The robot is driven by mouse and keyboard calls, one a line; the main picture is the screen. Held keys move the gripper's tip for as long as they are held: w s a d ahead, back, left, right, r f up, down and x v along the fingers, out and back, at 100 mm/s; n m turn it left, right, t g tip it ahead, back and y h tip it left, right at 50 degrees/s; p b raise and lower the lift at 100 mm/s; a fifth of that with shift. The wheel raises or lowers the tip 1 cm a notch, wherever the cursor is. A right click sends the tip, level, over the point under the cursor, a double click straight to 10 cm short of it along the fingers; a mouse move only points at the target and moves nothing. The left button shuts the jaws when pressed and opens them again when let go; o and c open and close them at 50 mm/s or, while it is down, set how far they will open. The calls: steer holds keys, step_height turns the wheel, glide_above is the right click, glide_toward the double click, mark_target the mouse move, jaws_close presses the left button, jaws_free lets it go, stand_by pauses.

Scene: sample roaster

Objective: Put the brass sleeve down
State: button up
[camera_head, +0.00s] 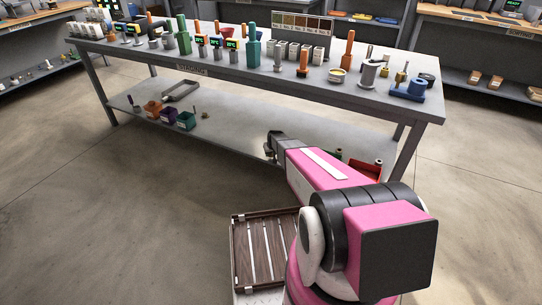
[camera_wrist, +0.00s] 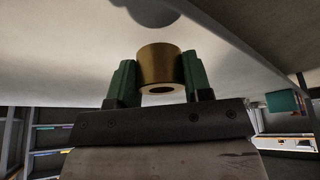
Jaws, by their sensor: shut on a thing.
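The brass sleeve (camera_wrist: 160,66) is a short gold-brown ring with a dark bore facing the wrist camera. My gripper (camera_wrist: 160,80) has green fingers, one on each side of the sleeve, and is shut on it. A pale surface fills the view beyond the sleeve, with a dark round shape at its top edge. I cannot tell whether the sleeve touches anything else. In the head view my arm reaches toward the front of the long grey workbench (camera_head: 340,94). The sleeve is not visible there, and the fingers cannot be made out.
The benchtop is crowded with bottles, cups and a blue fixture (camera_head: 408,91). The lower shelf (camera_head: 235,112) holds a metal tray (camera_head: 182,90), small bins including a teal one (camera_head: 186,120), and a red bin (camera_head: 365,168) near my arm. A slatted wooden tray (camera_head: 238,262) lies beside my arm.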

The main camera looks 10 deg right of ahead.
steer(key=shift+f, duration=0.9)
steer(key=shift+f, duration=0.15)
steer(key=o, duration=1.1)
steer(key=a+v, duration=0.1)
steer(key=v, duration=1.2)
steer(key=s+r+g, duration=0.1)
steer(key=s+r, duration=0.5)
steer(key=s, duration=0.4)
steer(key=s+r+m+g, duration=0.1)
steer(key=s+r+g, duration=0.1)
steer(key=s+r, duration=0.4)
steer(key=s+r+g, duration=0.1)
steer(key=s+r, duration=0.5)
steer(key=s, duration=0.9)
steer(key=shift+s+r+m+g+h, duration=0.3)
steer(key=shift+s+m+h, duration=0.1)
